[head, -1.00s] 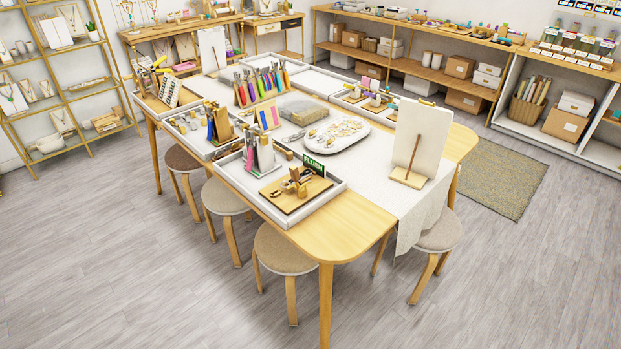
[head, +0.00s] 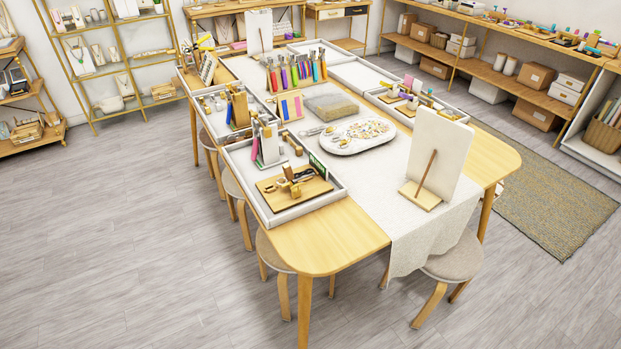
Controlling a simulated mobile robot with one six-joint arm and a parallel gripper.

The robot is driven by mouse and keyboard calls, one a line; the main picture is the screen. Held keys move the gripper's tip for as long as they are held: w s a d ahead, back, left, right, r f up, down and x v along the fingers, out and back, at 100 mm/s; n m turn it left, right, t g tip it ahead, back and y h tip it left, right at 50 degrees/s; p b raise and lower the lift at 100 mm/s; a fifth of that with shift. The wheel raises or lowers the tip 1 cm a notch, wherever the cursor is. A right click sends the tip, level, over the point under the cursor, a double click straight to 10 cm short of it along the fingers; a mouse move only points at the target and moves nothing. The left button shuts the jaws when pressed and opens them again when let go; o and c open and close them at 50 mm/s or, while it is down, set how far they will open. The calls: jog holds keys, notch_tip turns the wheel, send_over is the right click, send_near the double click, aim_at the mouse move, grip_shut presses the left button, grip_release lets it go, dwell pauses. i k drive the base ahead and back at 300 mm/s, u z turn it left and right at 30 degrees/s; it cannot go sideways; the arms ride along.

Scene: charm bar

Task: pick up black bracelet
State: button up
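I cannot make out a black bracelet for certain in the head view. A wooden board (head: 271,198) with small tan and dark pieces lies in the white tray (head: 291,213) at the table's near left corner. The pieces are too small to tell apart. A white oval dish (head: 330,145) of small gold-coloured items sits on the cloth in the middle of the table. My gripper is not in view.
The long wooden table (head: 325,245) has stools (head: 455,262) tucked around it. A blank white display board (head: 443,140) stands near its right side. Shelves (head: 125,55) line the walls. Open grey floor (head: 110,240) lies left and in front.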

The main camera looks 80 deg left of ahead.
aim_at(305, 173)
jog(key=i, duration=1.85)
jog(key=u, duration=0.45)
jog(key=k, duration=0.25)
jog(key=u, duration=2.95)
